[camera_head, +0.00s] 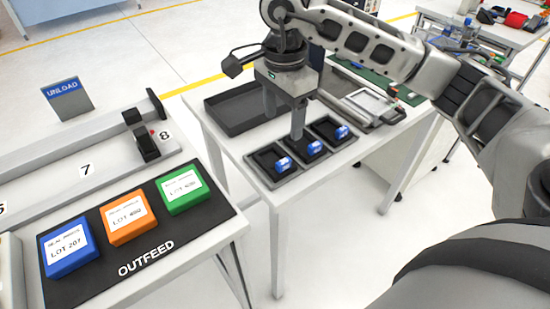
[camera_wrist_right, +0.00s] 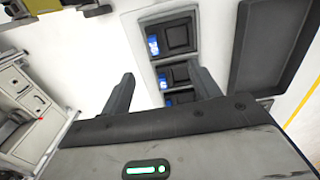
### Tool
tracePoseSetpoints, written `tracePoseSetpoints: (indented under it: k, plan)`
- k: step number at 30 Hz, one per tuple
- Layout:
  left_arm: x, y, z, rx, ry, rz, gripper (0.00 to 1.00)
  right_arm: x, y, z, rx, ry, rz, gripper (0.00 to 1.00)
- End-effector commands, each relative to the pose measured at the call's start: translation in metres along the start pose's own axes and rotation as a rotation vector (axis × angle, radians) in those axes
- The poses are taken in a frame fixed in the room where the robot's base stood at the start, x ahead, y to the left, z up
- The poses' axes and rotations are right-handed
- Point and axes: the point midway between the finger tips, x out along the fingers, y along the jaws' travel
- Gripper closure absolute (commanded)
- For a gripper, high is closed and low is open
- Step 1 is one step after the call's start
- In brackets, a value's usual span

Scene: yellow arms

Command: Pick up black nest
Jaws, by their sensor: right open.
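Three square black nests sit in a row in a grey holder on the white table: a near one (camera_head: 267,158), a middle one (camera_head: 297,149) and a far one (camera_head: 325,128). Each has a blue and white piece at its edge. I cannot tell which one the task names. My right gripper (camera_head: 285,118) is open, pointing down above the row, and one finger hides part of the middle nest. In the right wrist view the nests (camera_wrist_right: 180,36) show beyond the open, empty fingers (camera_wrist_right: 164,82). My left gripper is not in view.
An empty black tray (camera_head: 235,118) lies on the table, left of my right gripper. A grey fixture (camera_head: 368,103) and green board stand behind right. At left, an outfeed bench (camera_head: 190,226) holds blue, orange and green boxes. Floor shows between the tables.

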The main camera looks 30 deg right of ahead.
Motion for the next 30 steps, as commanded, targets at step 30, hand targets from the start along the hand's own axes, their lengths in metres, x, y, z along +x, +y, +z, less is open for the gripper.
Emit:
tracePoseSetpoints:
  k: [30]
  plan:
    - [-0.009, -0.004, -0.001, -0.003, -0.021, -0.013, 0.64, 0.115, 0.004, 0.004, -0.001, -0.003, -0.001, 0.38]
